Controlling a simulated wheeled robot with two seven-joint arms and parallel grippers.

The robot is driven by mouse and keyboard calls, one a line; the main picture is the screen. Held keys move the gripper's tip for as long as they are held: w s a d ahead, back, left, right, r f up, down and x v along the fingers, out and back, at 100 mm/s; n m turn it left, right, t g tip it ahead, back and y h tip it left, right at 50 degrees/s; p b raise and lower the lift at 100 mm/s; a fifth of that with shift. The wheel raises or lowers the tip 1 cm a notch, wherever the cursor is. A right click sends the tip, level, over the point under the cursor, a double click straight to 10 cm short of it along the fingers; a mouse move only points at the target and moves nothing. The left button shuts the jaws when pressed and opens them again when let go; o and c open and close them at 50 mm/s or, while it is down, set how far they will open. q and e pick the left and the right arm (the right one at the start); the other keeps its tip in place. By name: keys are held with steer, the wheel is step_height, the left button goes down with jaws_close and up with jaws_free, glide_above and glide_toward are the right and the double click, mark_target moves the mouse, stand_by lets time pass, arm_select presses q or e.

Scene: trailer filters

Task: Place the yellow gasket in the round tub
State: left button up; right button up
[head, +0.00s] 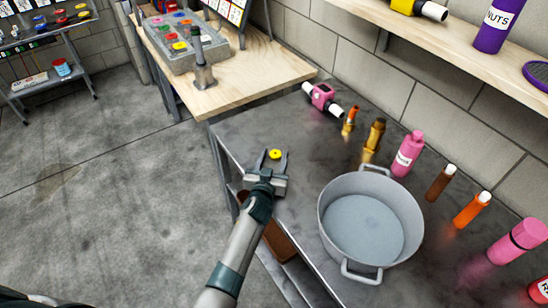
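The yellow gasket (275,154) is a small ring with a dark centre near the left edge of the grey metal table. My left gripper (275,157) is open, with a finger on each side of the gasket. There seem to be small gaps between the fingers and the gasket. I cannot tell how high the fingertips are above the table. The round tub (327,240) is a wide grey metal pot with two handles, to the right of my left gripper. Its visible inside looks empty. My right gripper is not in view.
A pink valve (322,97), pink bottle (408,153), brown bottle (440,183) and orange bottle (472,210) line the table's wall side. A wooden bench (250,75) with a grey tray (185,55) adjoins behind. A wooden shelf (440,32) overhangs the wall side.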

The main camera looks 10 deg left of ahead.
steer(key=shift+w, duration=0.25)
arm_select(q)
steer(key=shift+s, duration=0.15)
steer(key=s+b, duration=0.1)
steer(key=s, duration=0.3)
steer(key=s+r+b, duration=0.1)
steer(key=s, duration=0.4)
steer(key=s+b, duration=0.1)
steer(key=s, duration=0.3)
steer(key=shift+s+r, duration=0.2)
steer(key=shift+s, duration=0.1)
steer(key=s, duration=0.3)
steer(key=shift+s+r, duration=0.2)
steer(key=shift+r, duration=0.2)
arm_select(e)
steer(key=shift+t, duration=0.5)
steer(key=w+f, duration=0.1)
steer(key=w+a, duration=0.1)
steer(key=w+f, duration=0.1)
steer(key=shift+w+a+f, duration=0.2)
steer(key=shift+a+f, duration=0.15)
arm_select(q)
steer(key=shift+o, duration=0.6)
